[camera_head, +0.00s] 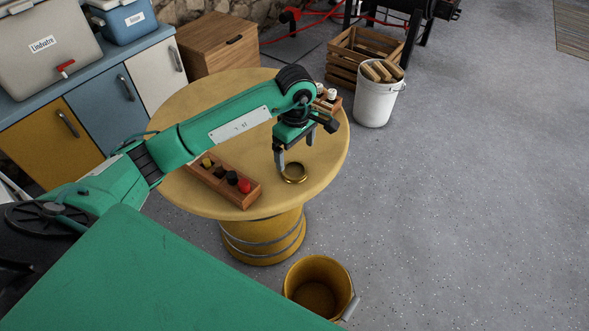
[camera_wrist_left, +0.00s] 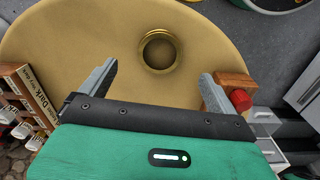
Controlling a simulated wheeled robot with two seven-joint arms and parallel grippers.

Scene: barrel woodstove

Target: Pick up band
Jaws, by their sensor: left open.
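The band is a brass-coloured ring (camera_head: 293,180) lying flat near the front right edge of the round yellow table (camera_head: 325,172). My left gripper (camera_head: 295,155) hangs over the table just above and behind the band, pointing down. In the left wrist view the band (camera_wrist_left: 141,50) lies beyond the fingertips, between the lines of the two fingers. My left gripper (camera_wrist_left: 158,73) is open there, its fingers wide apart with nothing between them. The band is apart from both fingers. My right gripper is in neither view.
A wooden rack (camera_head: 218,182) with coloured pieces stands left of the band; another rack (camera_head: 328,101) is behind the gripper. A yellow bucket (camera_head: 318,287) and a white bucket (camera_head: 374,104) stand on the floor. The tabletop around the band is clear.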

